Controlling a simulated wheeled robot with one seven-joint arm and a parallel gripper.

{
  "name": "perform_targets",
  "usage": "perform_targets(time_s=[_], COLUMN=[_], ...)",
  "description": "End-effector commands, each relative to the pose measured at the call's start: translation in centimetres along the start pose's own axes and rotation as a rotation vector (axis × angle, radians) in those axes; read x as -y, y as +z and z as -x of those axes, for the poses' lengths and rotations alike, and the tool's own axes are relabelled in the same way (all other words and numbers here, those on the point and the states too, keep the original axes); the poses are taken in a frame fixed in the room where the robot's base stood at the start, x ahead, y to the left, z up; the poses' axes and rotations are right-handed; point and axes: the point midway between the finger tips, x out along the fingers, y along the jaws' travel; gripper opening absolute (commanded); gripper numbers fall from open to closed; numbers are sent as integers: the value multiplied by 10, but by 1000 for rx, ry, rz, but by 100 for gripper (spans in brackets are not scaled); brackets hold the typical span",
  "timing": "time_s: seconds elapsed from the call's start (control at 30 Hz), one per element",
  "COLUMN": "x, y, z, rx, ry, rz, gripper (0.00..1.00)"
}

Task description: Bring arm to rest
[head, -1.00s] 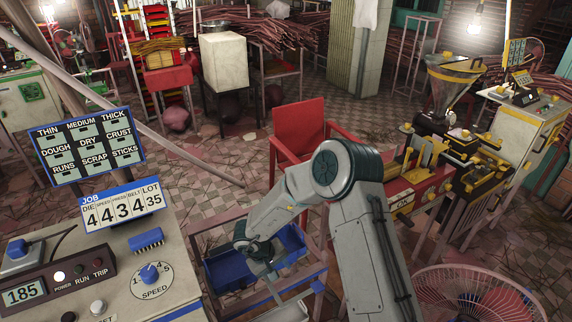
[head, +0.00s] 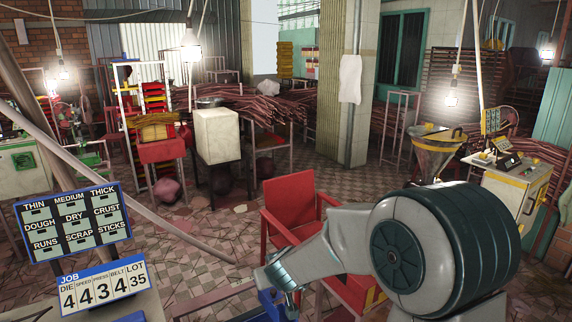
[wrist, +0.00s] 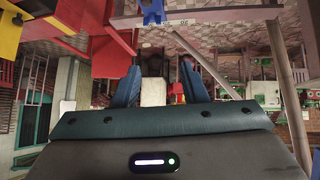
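My arm crosses the lower right of the head view, with its large grey and dark teal joint close to the camera. Its far end reaches left to a teal wrist part near the lower middle; the fingertips cannot be made out there. In the wrist view my gripper (wrist: 157,88) has its two dark blue fingers spread well apart. Nothing is held between them; only the distant room shows in the gap. A bit of blue (head: 277,304) shows just below the wrist in the head view, mostly cut off by the frame.
A red chair (head: 292,215) stands just beyond the arm. The job number board (head: 103,287) and the label board (head: 73,222) stand at the lower left. A hopper machine (head: 436,150) and a cream cabinet (head: 525,190) are at right. Tiled floor is open at middle left.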

Motion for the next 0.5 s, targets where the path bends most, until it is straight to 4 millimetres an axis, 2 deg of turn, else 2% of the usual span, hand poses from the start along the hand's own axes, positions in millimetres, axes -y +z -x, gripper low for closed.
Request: perform_targets(time_s=[0.03,0.27,0.5], x=[-2,-8,-18], y=[-3,3,35], z=[15,74,136], rx=[-13,1,93], ry=[-18,-98,-127], rz=[-6,-43,-99], gripper=[39,39,39])
